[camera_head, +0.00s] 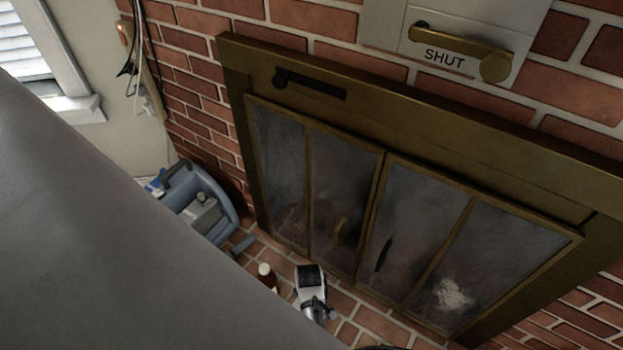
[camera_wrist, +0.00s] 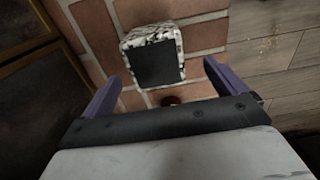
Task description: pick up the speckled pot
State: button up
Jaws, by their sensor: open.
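The speckled pot (camera_wrist: 152,36) is black and white with a dark, square top. It stands on the brick hearth in the upper middle of the wrist view. In the head view, a pale block with a dark square top (camera_head: 310,277) on the hearth appears to be the same pot. My gripper (camera_wrist: 160,76) shows two purple fingers, spread apart and empty. The pot lies ahead of the fingers, roughly centred between them in the picture; whether they reach its height, I cannot tell. The gripper is not clearly visible in the head view.
A small brown bottle (camera_head: 267,276) stands beside the pot; a brown round thing (camera_wrist: 171,101) shows near the gripper's base. The glass fireplace doors (camera_head: 345,200) rise behind. A blue-grey caddy (camera_head: 226,207) stands left. Wooden floor (camera_wrist: 285,60) lies right in the wrist view.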

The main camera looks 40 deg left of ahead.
jog(key=shift+w+d+f, duration=0.1)
jog(key=shift+w+f, duration=0.05)
jog(key=shift+f, duration=1.4)
jog(key=shift+w+f, duration=0.1)
jog(key=shift+f, duration=1.4)
jog(key=shift+c, duration=0.5)
jog(key=c, duration=1.2)
